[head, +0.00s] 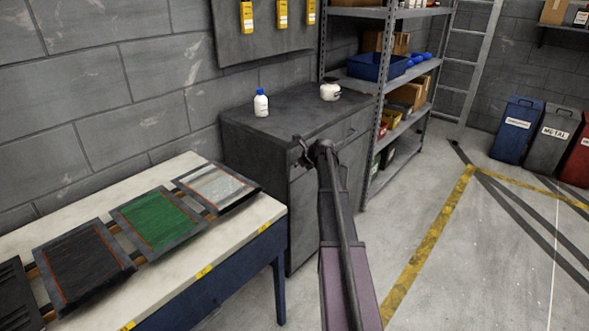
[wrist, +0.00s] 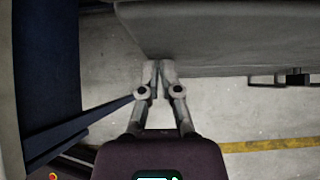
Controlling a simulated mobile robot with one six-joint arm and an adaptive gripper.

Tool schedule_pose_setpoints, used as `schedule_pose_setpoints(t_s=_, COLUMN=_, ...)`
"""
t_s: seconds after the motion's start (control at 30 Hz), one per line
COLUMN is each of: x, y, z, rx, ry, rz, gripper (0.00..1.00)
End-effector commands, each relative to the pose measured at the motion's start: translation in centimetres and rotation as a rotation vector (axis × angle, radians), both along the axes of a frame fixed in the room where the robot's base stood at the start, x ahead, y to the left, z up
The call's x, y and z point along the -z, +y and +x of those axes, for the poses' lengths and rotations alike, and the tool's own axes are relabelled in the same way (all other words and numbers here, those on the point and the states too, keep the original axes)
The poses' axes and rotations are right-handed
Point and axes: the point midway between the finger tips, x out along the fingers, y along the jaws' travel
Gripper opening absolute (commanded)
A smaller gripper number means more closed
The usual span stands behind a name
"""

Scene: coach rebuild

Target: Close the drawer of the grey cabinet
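The grey cabinet (head: 265,165) stands against the wall with a dark flat top. Its upper front shows drawer panels, and a handle is visible on the right one. My arm crosses part of the front, and I cannot tell how far a drawer stands out. My gripper (head: 299,146) is at the cabinet's upper front edge, left of centre. In the wrist view my gripper (wrist: 160,64) has its fingertips together with nothing seen between them. They are at the edge of a grey cabinet panel (wrist: 220,35); contact is unclear. A dark handle (wrist: 292,79) shows to their right.
A white bottle with a blue cap (head: 261,103) and a white round pot (head: 330,90) stand on the cabinet. A workbench (head: 215,245) with several panels is at the left. A metal shelf (head: 375,100) is at the right. Open floor (head: 470,260) lies front right.

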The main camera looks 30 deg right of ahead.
Motion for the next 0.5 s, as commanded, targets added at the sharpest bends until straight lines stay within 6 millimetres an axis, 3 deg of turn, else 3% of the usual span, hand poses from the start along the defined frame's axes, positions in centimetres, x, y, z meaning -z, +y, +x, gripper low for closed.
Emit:
schedule_pose_setpoints(t_s=0.23, x=-0.1, y=-0.4, z=-0.3, rx=0.005, ry=-0.004, rz=-0.001, gripper=0.00)
schedule_pose_setpoints(t_s=0.5, x=-0.1, y=-0.8, z=-2.4, rx=-0.001, ry=-0.002, rz=0.000, gripper=0.00)
